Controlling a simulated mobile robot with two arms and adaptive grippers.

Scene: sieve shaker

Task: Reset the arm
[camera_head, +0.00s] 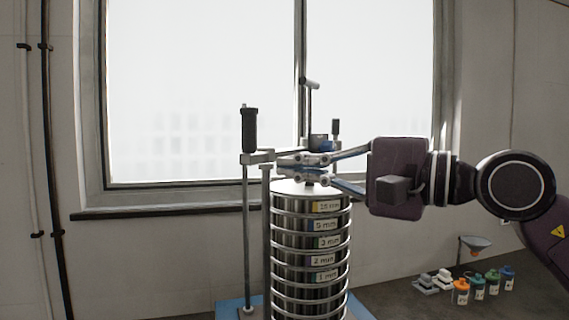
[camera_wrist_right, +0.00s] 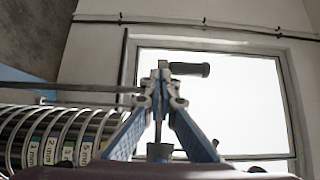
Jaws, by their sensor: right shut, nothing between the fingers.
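My right gripper (camera_head: 285,168) reaches in from the right in the head view, just above the top of the sieve stack (camera_head: 311,240). Its blue-backed fingers are shut with nothing between them; they also show in the right wrist view (camera_wrist_right: 160,92). The fingertips overlap the clamp bar area near a rod with a black handle (camera_head: 250,130); I cannot tell whether they touch. The sieve stack stands upright, with size labels on its rings, and also shows at the left of the right wrist view (camera_wrist_right: 60,140). My left gripper is not in view.
The shaker has upright rods and a blue base (camera_head: 229,308). A bright window (camera_head: 200,90) is behind. Space above the stack's left side holds the handles.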

